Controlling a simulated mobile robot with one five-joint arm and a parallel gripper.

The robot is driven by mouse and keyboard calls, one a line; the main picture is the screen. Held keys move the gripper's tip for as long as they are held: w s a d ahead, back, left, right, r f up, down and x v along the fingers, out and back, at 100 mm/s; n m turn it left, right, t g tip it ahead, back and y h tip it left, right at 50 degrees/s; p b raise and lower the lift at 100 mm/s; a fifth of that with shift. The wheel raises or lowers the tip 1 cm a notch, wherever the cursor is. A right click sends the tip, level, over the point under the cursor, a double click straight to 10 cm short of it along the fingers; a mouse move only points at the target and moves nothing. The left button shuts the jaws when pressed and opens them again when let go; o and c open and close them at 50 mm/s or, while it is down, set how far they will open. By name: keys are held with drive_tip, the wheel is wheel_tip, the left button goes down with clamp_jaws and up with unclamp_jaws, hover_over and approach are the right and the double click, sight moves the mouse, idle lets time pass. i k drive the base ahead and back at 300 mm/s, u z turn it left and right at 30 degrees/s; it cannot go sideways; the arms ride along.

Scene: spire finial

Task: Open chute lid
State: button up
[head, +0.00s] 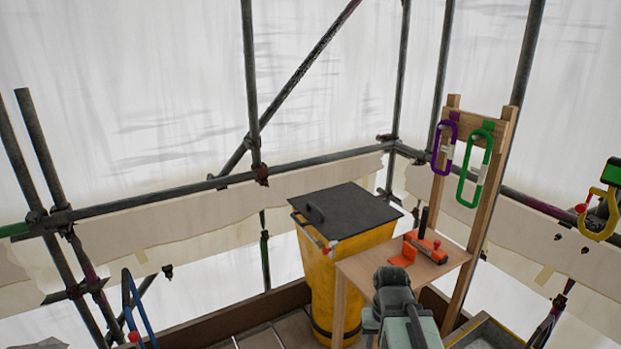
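The chute (345,270) is a tall yellow bin-like body in the middle of the head view. Its dark grey lid (350,208) lies flat over the top and is shut. A red and white fitting (328,247) sits at the chute's front edge just under the lid. Part of my grey-green arm shows at the bottom, right of the chute. No gripper fingers show, so I cannot see how the gripper stands relative to the lid.
A wooden bench (365,270) stands right of the chute, with an orange and black tool (427,246) on it. Purple (445,147) and green (475,165) carabiners hang on its wooden frame. Scaffold tubes (160,203) run behind. Open air lies above the lid.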

sight(345, 211)
drive_tip(key=u, duration=0.7)
drive_tip(key=i, duration=1.8)
drive_tip(key=u, duration=0.95)
drive_tip(key=k, duration=0.8)
drive_tip(key=u, duration=0.1)
drive_tip(key=i, duration=0.95)
drive_tip(key=z, duration=0.1)
